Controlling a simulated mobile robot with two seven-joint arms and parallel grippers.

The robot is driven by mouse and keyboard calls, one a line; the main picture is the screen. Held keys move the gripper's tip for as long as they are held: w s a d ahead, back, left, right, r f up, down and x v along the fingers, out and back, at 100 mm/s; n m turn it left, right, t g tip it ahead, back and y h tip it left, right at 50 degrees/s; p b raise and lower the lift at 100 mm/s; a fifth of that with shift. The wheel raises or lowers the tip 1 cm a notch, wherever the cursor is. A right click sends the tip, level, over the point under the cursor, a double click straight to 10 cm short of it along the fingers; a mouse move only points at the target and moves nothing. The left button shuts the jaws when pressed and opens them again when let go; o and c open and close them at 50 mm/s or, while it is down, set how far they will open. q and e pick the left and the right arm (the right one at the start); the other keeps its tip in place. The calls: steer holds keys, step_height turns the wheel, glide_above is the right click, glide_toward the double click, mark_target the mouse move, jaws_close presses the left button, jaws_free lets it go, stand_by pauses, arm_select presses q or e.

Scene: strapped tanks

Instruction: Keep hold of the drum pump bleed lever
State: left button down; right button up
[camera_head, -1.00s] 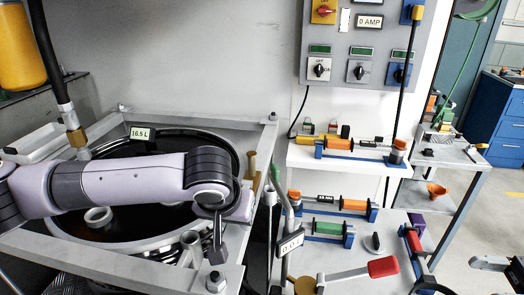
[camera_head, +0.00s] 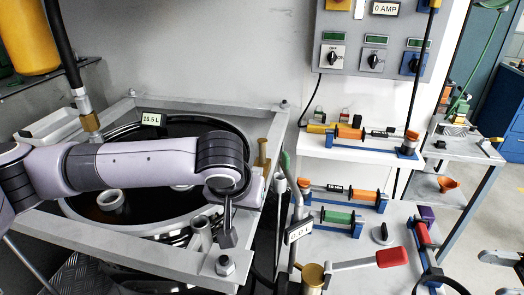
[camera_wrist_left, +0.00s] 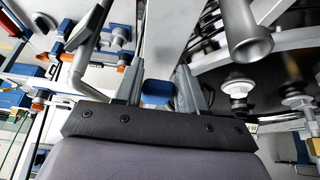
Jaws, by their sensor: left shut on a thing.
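My left gripper (camera_head: 227,238) reaches down at the front right corner of the metal frame around the drum. In the left wrist view its two fingers (camera_wrist_left: 158,92) close on a small blue piece, the drum pump bleed lever (camera_wrist_left: 157,88). Only this blue end shows between the fingertips; the rest of the lever is hidden. In the head view the lever is hidden behind the gripper. What looks like my right gripper (camera_head: 500,258) shows at the right edge, cut off, and its opening is unclear.
The round drum (camera_head: 75,212) labelled 16.5 L lies under my left arm. A lever with a red handle (camera_head: 391,257) and a brass cylinder (camera_head: 313,274) stand to the right. A bench (camera_head: 350,222) holds coloured fixtures. A switch panel (camera_head: 372,40) hangs behind.

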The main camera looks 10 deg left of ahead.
arm_select(q)
steer(key=shift+w+r, duration=0.2)
steer(key=shift+r, duration=0.45)
steer(key=shift+w+r, duration=0.15)
steer(key=shift+r, duration=0.6)
steer(key=shift+w+r, duration=0.25)
steer(key=shift+r, duration=0.25)
steer(key=shift+w+r, duration=0.25)
steer(key=shift+r, duration=0.25)
steer(key=c, duration=0.5)
jaws_free()
steer(key=shift+s, duration=0.1)
steer(key=shift+c, duration=0.2)
steer(key=shift+f, duration=0.1)
